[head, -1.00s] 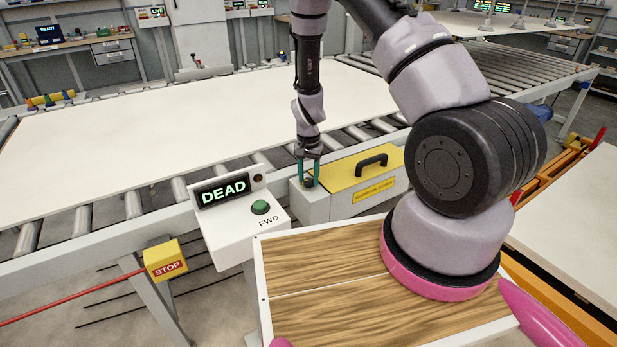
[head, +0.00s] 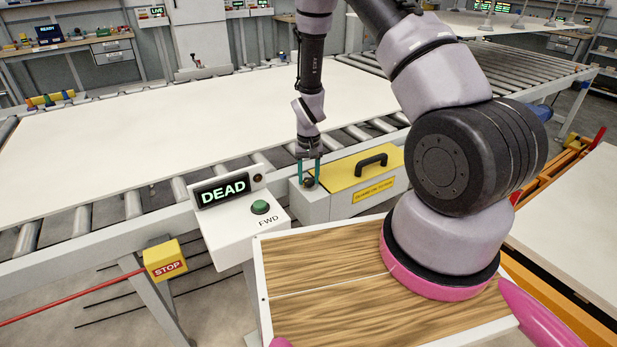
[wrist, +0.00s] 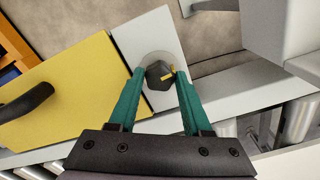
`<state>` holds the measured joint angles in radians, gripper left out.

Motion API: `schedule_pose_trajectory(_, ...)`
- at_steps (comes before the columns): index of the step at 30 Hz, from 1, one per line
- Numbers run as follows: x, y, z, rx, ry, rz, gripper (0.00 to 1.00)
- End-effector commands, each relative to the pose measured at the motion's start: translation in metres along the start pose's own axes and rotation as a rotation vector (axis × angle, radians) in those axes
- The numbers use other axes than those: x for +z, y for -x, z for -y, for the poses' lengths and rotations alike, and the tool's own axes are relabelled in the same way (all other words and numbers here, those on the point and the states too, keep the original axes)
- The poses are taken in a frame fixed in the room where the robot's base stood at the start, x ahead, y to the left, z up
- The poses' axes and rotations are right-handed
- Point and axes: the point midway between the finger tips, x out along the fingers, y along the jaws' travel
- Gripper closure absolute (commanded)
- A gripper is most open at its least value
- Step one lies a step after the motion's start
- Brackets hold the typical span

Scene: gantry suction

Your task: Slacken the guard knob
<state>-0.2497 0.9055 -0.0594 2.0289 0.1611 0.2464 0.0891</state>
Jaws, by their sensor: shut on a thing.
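The guard knob (wrist: 157,75) is a dark faceted knob with a small yellow pointer, on a round grey disc on the light end of the guard box. In the wrist view my gripper (wrist: 158,78) has its green fingers on both sides of the knob, shut on it. In the head view my gripper (head: 309,182) points down over the left end of the box, and the knob (head: 309,183) shows small and dark between the fingertips. The yellow guard cover (head: 352,172) with a black handle (head: 371,160) lies closed to the right of the knob.
A control box (head: 242,217) with a screen reading DEAD and a green FWD button (head: 260,207) stands just left of the guard. A yellow STOP box (head: 165,261) with a red cord is further left. A large pale sheet (head: 180,125) covers the rollers behind.

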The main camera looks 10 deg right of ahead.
Motion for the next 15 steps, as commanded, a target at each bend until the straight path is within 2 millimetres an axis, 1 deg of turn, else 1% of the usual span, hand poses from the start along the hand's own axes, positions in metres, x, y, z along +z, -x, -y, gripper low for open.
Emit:
schedule_pose_trajectory(6,-0.0006,0.0006,-0.0001,-0.001,0.104,-0.001,1.00)
schedule_pose_trajectory(15,-0.0006,0.0006,0.0001,-0.001,0.159,-0.001,1.00)
